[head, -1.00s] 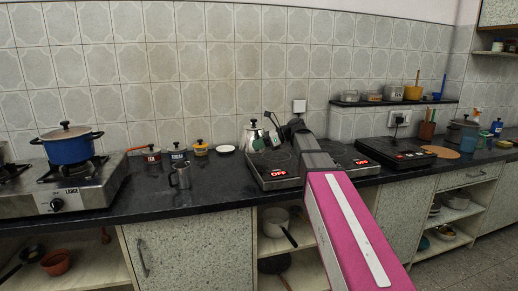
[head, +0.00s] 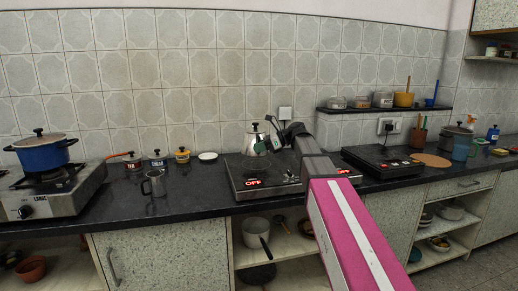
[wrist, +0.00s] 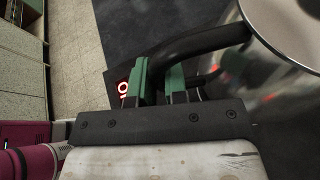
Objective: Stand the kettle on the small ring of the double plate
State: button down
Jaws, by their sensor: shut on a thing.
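The steel kettle (head: 255,136), with a dark lid knob, is upright over the back of the left half of the black double plate (head: 236,182). A gap under it cannot be made out. My gripper (head: 271,144) is at its right side. In the wrist view, my gripper's green fingers (wrist: 160,74) are shut on the kettle's black handle (wrist: 205,42), and the shiny kettle body (wrist: 272,65) fills the right. Two red OFF displays show on the plate's front edge. My arm hides much of the plate's right half; which ring is smaller cannot be told.
A steel mug (head: 154,184) stands on the counter left of the plate, with labelled canisters (head: 157,160) and a white dish (head: 208,156) behind it. A blue pot (head: 45,153) sits on the gas stove at left. Another black cooker (head: 388,162) lies to the right.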

jog(key=shift+f, duration=2.85)
jog(key=c, duration=1.1)
grip_release()
